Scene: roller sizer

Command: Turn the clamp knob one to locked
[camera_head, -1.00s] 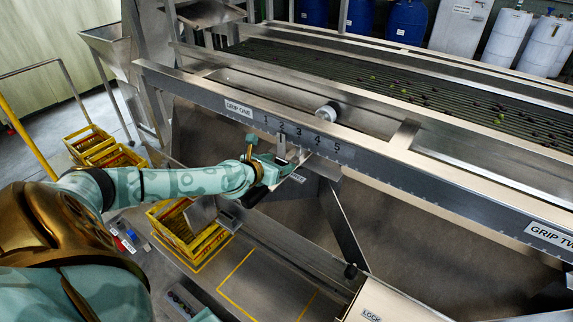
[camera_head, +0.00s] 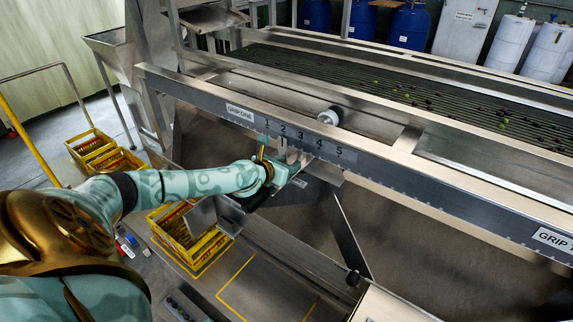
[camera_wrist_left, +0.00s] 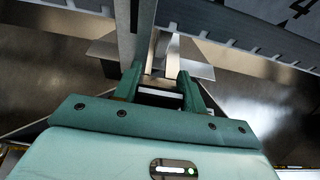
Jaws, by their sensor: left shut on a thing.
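My left gripper (camera_head: 285,164) is at the front rail, just below the numbered scale (camera_head: 300,139) beside the "GRIP ONE" label (camera_head: 239,113). In the left wrist view its two green fingers (camera_wrist_left: 160,76) are shut on a bright metal upright piece (camera_wrist_left: 160,50). Whether this piece belongs to clamp knob one I cannot tell. A round knob (camera_head: 330,115), pale with a dark end, sits on the rail above the scale, apart from the gripper. The gripper hides part of the plate below the scale. My right gripper is not in view.
The roller bed (camera_head: 400,80) with small fruit lies behind the rail. Yellow crates (camera_head: 185,240) stand below my left arm. Blue drums (camera_head: 408,25) stand far back.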

